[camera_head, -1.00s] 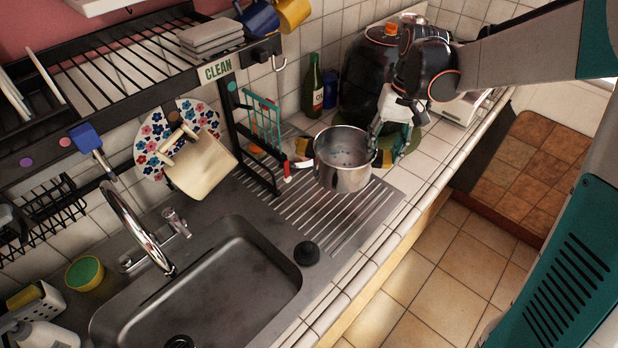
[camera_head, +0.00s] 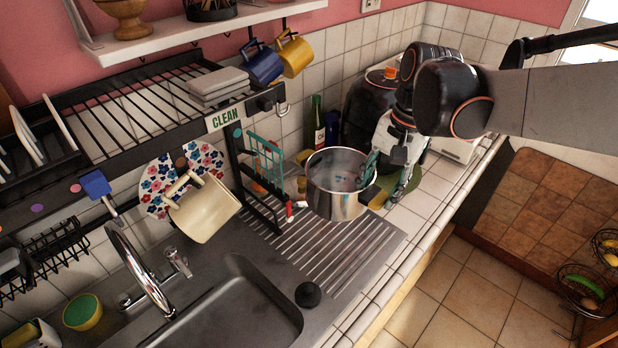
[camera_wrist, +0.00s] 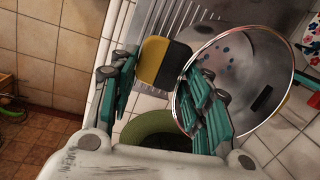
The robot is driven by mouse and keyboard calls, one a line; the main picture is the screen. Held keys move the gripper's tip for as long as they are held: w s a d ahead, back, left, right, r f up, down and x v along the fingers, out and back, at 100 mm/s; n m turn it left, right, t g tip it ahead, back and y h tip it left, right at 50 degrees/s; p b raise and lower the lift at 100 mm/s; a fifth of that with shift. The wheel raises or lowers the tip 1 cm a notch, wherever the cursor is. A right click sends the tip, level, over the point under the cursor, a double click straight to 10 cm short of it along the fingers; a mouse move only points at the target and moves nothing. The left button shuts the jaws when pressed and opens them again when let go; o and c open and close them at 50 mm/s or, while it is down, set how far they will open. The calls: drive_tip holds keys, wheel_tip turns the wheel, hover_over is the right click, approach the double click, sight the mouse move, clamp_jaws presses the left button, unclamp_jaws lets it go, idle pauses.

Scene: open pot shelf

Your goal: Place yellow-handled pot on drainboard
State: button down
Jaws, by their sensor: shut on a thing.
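The steel pot (camera_head: 334,202) has yellow-and-black handles; one (camera_head: 375,198) shows on its right side in the head view. The pot appears upright over the far end of the ribbed drainboard (camera_head: 330,248); I cannot tell whether its base touches. My gripper (camera_head: 390,178) is at the pot's right side, shut on it, with one finger inside the rim and the other outside. In the wrist view, the pot (camera_wrist: 240,75) is at right and my gripper (camera_wrist: 165,100) straddles its wall, with a yellow-and-black handle (camera_wrist: 155,60) visible between the fingers. The pot's underside is hidden.
A black rack with a teal grid (camera_head: 268,165) stands left of the pot. The sink (camera_head: 235,310) and a black knob (camera_head: 308,294) lie nearer. A green bottle (camera_head: 318,125) and large dark pot (camera_head: 365,105) stand behind. The drainboard's near part is clear.

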wheel_tip(320, 180, down, 20)
drive_tip(key=b, duration=0.5)
drive_tip(key=shift+s+r+b, duration=0.1)
drive_tip(key=shift+b, duration=0.3)
drive_tip(key=c, duration=0.9)
unclamp_jaws()
drive_tip(key=shift+o, duration=0.2)
wheel_tip(320, 180, up, 11)
drive_tip(key=d+p, duration=0.2)
drive_tip(key=p, duration=0.1)
drive_tip(key=s+d+r+n+t+h, duration=0.1)
drive_tip(key=s+d+r+n+t, duration=0.1)
drive_tip(key=s+r+n+t, duration=0.5)
drive_tip(key=shift+s+d+r+h+p, duration=0.15)
drive_tip(key=shift+s+d+h+p, duration=0.2)
drive_tip(key=shift+s, duration=1.85)
